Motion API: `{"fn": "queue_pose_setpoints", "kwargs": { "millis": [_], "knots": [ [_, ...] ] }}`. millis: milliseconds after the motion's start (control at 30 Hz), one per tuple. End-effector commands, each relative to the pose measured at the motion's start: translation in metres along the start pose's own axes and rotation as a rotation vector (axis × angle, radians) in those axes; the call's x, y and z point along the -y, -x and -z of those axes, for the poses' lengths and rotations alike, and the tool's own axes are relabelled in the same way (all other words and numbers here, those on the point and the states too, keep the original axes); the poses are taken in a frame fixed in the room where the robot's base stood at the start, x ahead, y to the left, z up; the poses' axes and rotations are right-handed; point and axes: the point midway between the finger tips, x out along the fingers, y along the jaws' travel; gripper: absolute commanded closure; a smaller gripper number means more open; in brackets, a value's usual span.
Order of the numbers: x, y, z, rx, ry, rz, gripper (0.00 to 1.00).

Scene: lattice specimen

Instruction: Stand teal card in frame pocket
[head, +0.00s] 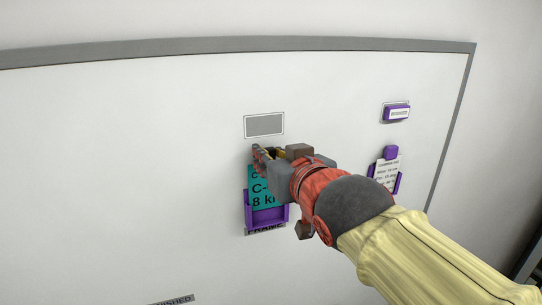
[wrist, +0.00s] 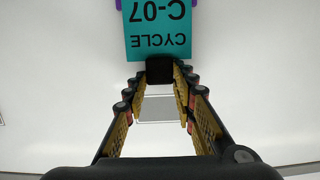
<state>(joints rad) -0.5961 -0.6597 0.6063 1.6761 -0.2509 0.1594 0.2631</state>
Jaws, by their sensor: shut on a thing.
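The teal card (head: 261,189), with black print, stands upright against the white board. Its lower part is at the purple frame pocket (head: 266,216), between the pocket's side walls. I cannot tell whether its bottom edge rests on the pocket floor. My gripper (head: 262,156) is at the card's top edge. In the wrist view my gripper (wrist: 160,76) is shut on the dark block at the top of the teal card (wrist: 158,35), whose print appears upside down. Purple bits of the frame pocket (wrist: 197,3) show beside the card there. My gripper hides the card's top in the head view.
A grey rectangle (head: 264,125) is on the board above the pocket. To the right are a purple-backed label block (head: 397,112) and a purple holder (head: 397,185) with a white printed card. The "FRAME" label (head: 265,229) is under the pocket. The board's left side is clear.

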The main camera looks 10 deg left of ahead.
Motion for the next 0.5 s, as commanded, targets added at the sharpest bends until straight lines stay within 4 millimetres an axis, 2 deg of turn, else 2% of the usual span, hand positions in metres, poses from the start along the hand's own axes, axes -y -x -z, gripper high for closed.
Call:
{"fn": "queue_pose_setpoints", "kwargs": {
  "millis": [500],
  "knots": [
    [0.000, -0.003, -0.013, 0.000, 0.000, 0.000, 0.96]
  ]
}}
